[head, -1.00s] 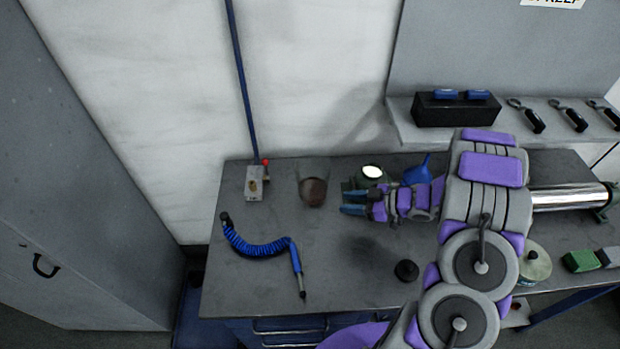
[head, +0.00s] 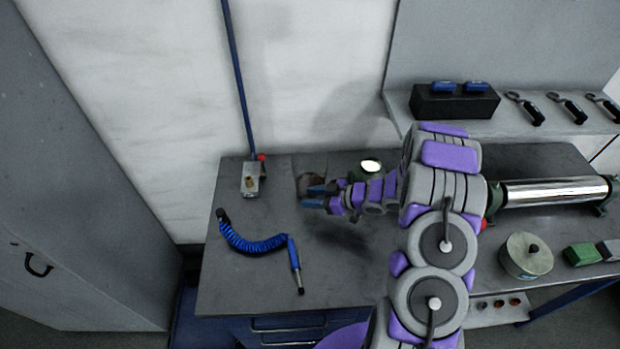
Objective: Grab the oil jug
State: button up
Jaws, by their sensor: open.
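A clear container with brown contents (head: 309,178), which looks like the oil jug, stands near the back of the grey workbench. Its lower front is partly hidden by my gripper (head: 314,196). My gripper points left, with blue fingertips in front of the container. The jaws are open and hold nothing that I can see. Whether the fingers touch the container or are on either side of it, I cannot tell.
A dark green item with a white top (head: 371,167) is just behind my gripper. A valve box (head: 250,180) and a coiled blue air hose (head: 258,245) lie left on the workbench (head: 340,285). A round tin (head: 525,257) and steel roller (head: 555,191) are right. The bench's front middle is clear.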

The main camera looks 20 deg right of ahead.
jog(key=shift+b+x, duration=0.5)
jog(key=shift+x, duration=1.85)
jog(key=shift+s+a, duration=0.1)
jog(key=shift+s, duration=0.05)
grip_shut()
